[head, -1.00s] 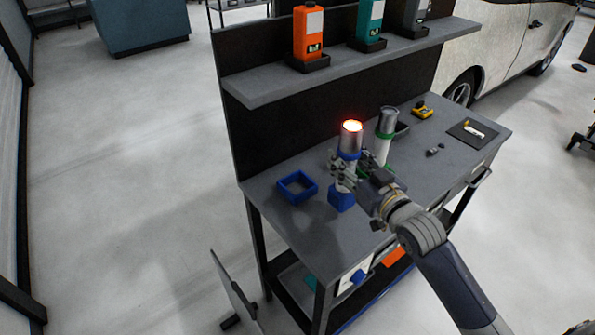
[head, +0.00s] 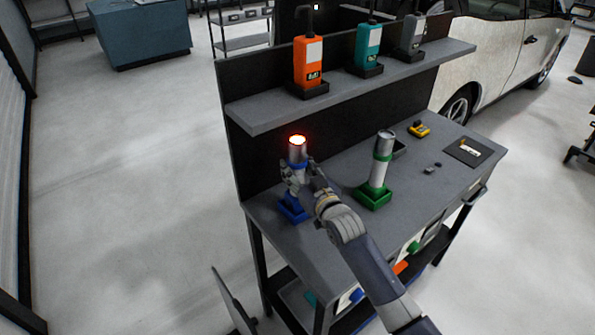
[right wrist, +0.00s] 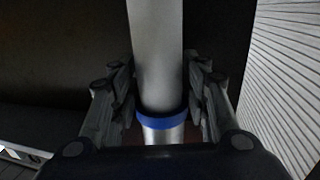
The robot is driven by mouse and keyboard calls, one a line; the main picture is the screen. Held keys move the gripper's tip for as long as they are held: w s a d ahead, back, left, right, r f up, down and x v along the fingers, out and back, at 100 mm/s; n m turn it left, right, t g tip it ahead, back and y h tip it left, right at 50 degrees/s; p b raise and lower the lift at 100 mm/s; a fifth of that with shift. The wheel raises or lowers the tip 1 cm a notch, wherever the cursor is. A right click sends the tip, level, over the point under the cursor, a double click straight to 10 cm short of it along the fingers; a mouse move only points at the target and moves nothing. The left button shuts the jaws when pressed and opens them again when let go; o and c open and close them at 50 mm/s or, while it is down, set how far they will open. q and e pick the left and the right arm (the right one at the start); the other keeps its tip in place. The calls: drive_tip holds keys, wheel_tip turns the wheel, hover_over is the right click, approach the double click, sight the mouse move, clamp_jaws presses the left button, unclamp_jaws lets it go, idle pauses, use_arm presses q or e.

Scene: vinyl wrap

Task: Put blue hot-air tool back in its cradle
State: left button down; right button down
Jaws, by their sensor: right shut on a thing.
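The blue hot-air tool (head: 298,151) stands upright in the head view, with a silver barrel, a glowing orange top and a blue band. My right gripper (head: 294,178) is shut around its body below the band. The tool's lower end is at the blue square cradle (head: 292,213) on the bench; I cannot tell whether it is fully seated or just above. In the right wrist view the tool's pale shaft and blue ring (right wrist: 163,128) show between the fingers of my right gripper (right wrist: 160,100). My left gripper is not in view.
A green-banded tool (head: 380,168) stands in a green cradle (head: 374,198) to the right on the grey bench (head: 335,225). A yellow item (head: 419,129) and a dark mat (head: 463,152) lie farther right.

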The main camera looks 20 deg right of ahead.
drive_tip(key=shift+f, duration=0.7)
drive_tip(key=c, duration=0.9)
unclamp_jaws()
drive_tip(key=shift+f, duration=0.15)
drive_tip(key=shift+s+d, duration=0.1)
drive_tip(key=shift+s, duration=0.45)
drive_tip(key=s, duration=0.3)
drive_tip(key=s+d+b, duration=0.1)
drive_tip(key=s, duration=0.7)
drive_tip(key=shift+d+r+b, duration=0.3)
drive_tip(key=shift+r+b, duration=0.05)
drive_tip(key=shift+r, duration=0.05)
